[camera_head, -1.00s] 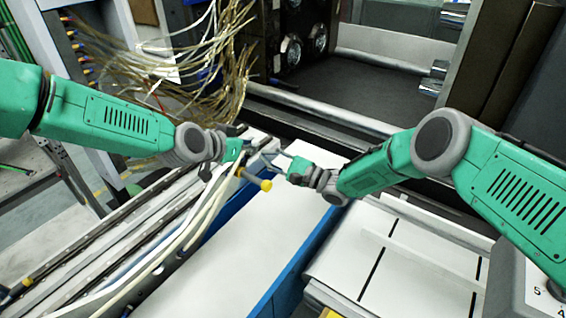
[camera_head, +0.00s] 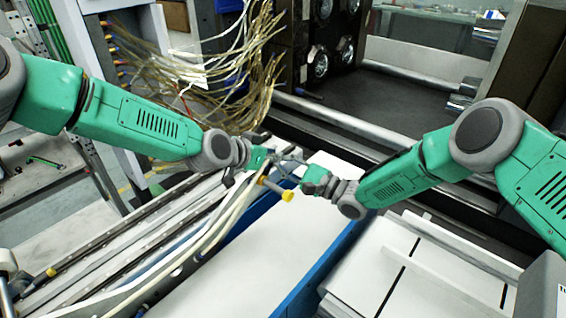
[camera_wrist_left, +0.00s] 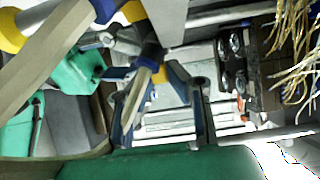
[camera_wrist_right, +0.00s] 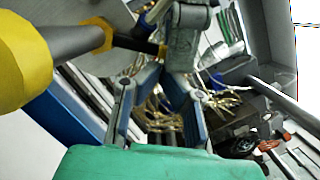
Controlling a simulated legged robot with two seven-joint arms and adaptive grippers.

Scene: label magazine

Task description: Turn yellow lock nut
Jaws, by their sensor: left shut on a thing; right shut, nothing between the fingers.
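A yellow end knob (camera_head: 288,195) sits on a short rod beside the pale guide rails, and a small yellow ring (camera_head: 262,180) shows further back on it. In the right wrist view, the large yellow knob (camera_wrist_right: 20,62) is at left and the yellow ring (camera_wrist_right: 98,36) sits on a dark rod near a grey metal block (camera_wrist_right: 188,38). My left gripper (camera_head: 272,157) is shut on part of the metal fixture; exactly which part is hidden. My right gripper (camera_head: 286,170) is shut and empty, close to the fixture, just above the knob. Whether it touches is unclear.
A white flat surface with a blue edge (camera_head: 300,292) lies below the grippers. Pale rails (camera_head: 175,255) run at left. Loose tan cables (camera_head: 225,60) hang behind, and a dark recess (camera_head: 400,95) opens at back right.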

